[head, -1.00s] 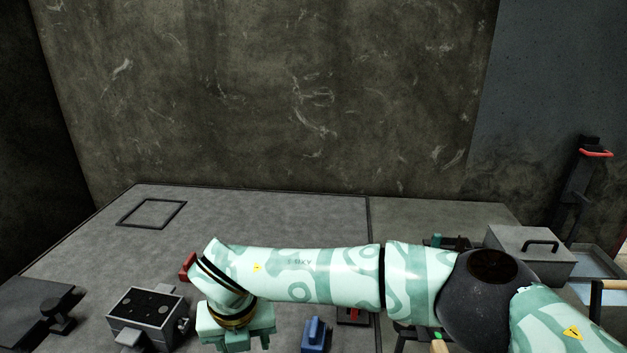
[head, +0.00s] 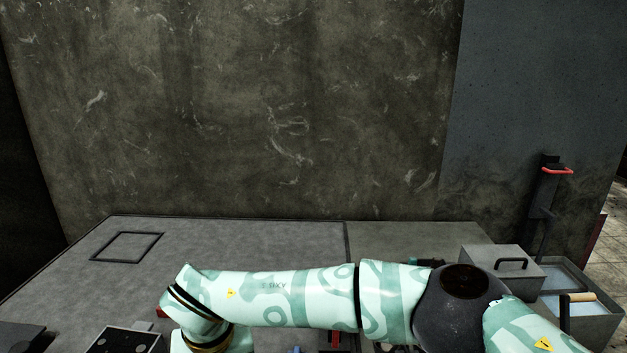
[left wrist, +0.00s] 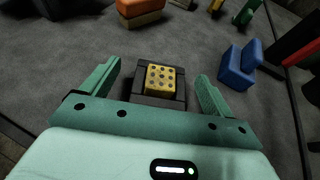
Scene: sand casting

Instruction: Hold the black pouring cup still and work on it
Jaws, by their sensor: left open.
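In the left wrist view a dark square block (left wrist: 138,97) stands on the grey table. A yellow piece with holes (left wrist: 160,78) is set in its top. I cannot tell whether this block is the black pouring cup. My left gripper (left wrist: 159,72) is open, with its two green fingers apart on either side of the block. No contact is clear.
In the left wrist view a blue block (left wrist: 240,65) and an orange block (left wrist: 140,10) stand nearby. In the head view a flat square frame (head: 127,246) lies on the table. A lidded grey box (head: 490,258) and a water-filled tank (head: 585,310) are at the right.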

